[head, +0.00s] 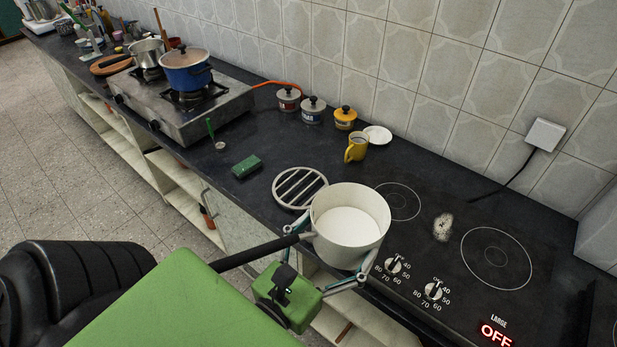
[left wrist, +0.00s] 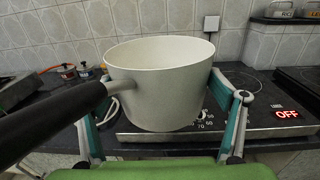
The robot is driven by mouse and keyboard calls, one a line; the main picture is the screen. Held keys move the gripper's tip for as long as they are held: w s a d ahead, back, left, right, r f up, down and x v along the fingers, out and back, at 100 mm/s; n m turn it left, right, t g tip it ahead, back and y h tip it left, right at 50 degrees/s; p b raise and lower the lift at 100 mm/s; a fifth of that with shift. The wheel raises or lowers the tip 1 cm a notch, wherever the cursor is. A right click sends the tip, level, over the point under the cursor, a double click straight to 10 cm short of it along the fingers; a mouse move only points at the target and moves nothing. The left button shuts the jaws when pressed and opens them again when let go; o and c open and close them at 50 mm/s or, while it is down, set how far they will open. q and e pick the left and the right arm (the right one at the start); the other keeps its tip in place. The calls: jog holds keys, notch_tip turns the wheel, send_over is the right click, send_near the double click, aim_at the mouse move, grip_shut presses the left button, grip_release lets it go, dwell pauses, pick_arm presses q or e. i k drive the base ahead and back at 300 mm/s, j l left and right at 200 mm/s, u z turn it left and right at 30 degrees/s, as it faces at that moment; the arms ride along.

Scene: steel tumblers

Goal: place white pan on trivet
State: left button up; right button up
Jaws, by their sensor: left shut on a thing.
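The white pan (head: 348,225) is upright and empty, with a long black handle (head: 258,252) pointing left toward my arm. My left gripper (head: 331,250) is shut on the pan, with one finger on each side of its body. The left wrist view shows the pan (left wrist: 160,85) between the teal-padded fingers, its handle (left wrist: 50,122) running to the lower left. The round slatted metal trivet (head: 299,188) lies on the dark counter, just left of and behind the pan, and is bare. Whether the pan's base touches anything below is hidden. My right gripper is not in view.
An electric cooktop (head: 455,235) lies to the right of the pan. A green sponge (head: 246,166) lies left of the trivet. A yellow mug (head: 356,147), a white saucer (head: 378,135) and lidded jars stand behind. A gas stove (head: 185,105) with pots is further left.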

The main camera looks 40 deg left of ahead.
aim_at(279, 206)
jog(key=i+j+u, duration=0.15)
jog(key=u, duration=0.2)
jog(key=i+u, duration=0.35)
jog(key=i+j+u, duration=0.1)
jog(key=u, duration=0.25)
jog(key=i, duration=0.1)
